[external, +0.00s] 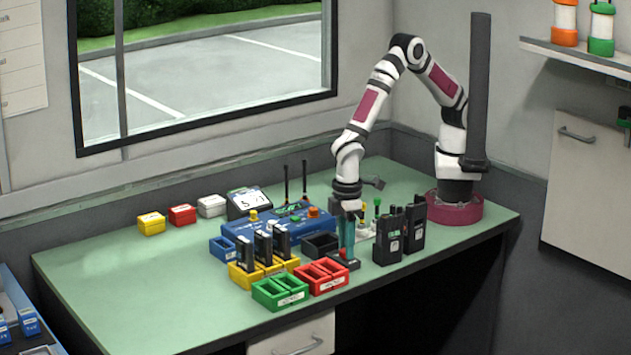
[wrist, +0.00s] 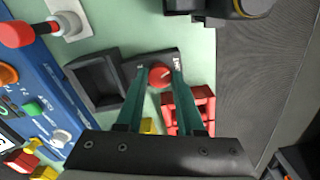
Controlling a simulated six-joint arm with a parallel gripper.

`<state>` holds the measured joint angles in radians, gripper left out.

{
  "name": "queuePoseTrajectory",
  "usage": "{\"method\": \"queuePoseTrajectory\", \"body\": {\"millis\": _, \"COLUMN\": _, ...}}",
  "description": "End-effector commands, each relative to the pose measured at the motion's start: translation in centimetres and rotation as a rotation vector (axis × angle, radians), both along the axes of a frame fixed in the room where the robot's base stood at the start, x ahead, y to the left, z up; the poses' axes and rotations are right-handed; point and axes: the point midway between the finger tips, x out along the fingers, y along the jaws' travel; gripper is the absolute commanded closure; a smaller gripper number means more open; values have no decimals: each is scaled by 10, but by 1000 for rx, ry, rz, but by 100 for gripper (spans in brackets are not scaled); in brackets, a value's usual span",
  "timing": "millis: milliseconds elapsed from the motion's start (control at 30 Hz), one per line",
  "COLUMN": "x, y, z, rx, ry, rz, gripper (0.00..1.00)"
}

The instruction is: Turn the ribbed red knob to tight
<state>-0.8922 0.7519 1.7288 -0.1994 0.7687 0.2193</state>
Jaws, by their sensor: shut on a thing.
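In the external view my gripper (external: 347,258) points straight down at the dark base (external: 348,265) near the table's front edge. The knob is hidden by the fingers there. Its ribs and how far it is turned cannot be made out.
A black open tray (wrist: 93,80) and a red divided bin (wrist: 204,97) are close beside the base. Two black radios (external: 401,238) stand just right of my gripper. A blue console (external: 262,232), yellow holders with dark handsets and a green bin (external: 280,293) are left.

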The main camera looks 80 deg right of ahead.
Motion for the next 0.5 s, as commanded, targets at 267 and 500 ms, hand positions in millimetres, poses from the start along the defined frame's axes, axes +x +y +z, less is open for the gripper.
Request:
{"method": "queuePoseTrajectory", "body": {"millis": 267, "x": 0, "y": 0, "z": 0, "rx": 1, "ry": 0, "rz": -197, "gripper": 100}}
{"method": "queuePoseTrajectory", "body": {"millis": 500, "x": 0, "y": 1, "z": 0, "rx": 1, "ry": 0, "rz": -305, "gripper": 100}}
